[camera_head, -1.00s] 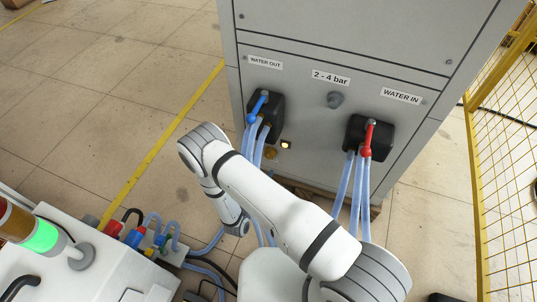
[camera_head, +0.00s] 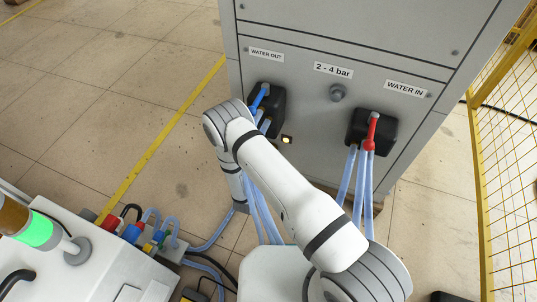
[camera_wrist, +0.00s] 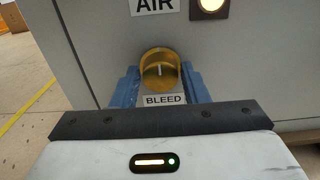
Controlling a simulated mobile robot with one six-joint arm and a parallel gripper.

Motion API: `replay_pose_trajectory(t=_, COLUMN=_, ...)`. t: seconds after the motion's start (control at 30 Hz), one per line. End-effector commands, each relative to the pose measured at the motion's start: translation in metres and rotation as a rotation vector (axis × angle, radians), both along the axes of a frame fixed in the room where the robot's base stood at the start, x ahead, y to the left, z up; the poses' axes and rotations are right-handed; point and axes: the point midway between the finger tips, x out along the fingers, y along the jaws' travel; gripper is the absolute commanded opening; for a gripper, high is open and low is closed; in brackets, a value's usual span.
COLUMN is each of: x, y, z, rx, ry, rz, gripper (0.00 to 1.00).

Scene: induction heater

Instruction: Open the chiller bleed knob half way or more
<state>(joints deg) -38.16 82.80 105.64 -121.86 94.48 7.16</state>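The brass bleed knob (camera_wrist: 159,69) is on the grey chiller's front, above a "BLEED" label, in the wrist view. Its pale line stands about upright. My gripper (camera_wrist: 162,80) is open, with one blue finger left of the knob and one right of it. Gaps show on both sides, so the fingers do not visibly grip it. I cannot tell how far the fingertips reach along the knob. In the head view my arm hides the knob and my gripper.
The chiller (camera_head: 340,60) carries a blue-handled water-out valve (camera_head: 262,97) and a red-handled water-in valve (camera_head: 372,130), both with hoses hanging down. A lit round light (camera_wrist: 210,4) sits above right of the knob. A yellow fence (camera_head: 505,170) stands at the right.

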Motion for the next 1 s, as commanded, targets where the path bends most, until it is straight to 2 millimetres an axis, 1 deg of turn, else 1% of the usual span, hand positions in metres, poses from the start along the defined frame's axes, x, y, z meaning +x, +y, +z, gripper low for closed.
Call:
replay_pose_trajectory(t=0.03, x=0.0000, y=-0.0002, z=0.0000, rx=0.000, ry=0.000, rz=0.000, gripper=0.36)
replay_pose_trajectory(t=0.3, x=0.0000, y=-0.0005, z=-0.0001, rx=0.000, ry=0.000, rz=-0.001, gripper=0.14)
replay_pose_trajectory(t=0.53, x=0.0000, y=-0.0009, z=-0.0002, rx=0.015, ry=-0.005, rz=-0.001, gripper=0.14)
replay_pose_trajectory(t=0.67, x=0.0000, y=-0.0011, z=-0.0003, rx=0.055, ry=-0.020, rz=-0.002, gripper=0.14)
replay_pose_trajectory(t=0.87, x=0.0000, y=-0.0017, z=-0.0004, rx=0.173, ry=-0.062, rz=-0.002, gripper=0.14)
replay_pose_trajectory(t=1.0, x=0.0000, y=-0.0023, z=-0.0006, rx=0.290, ry=-0.104, rz=-0.002, gripper=0.14)
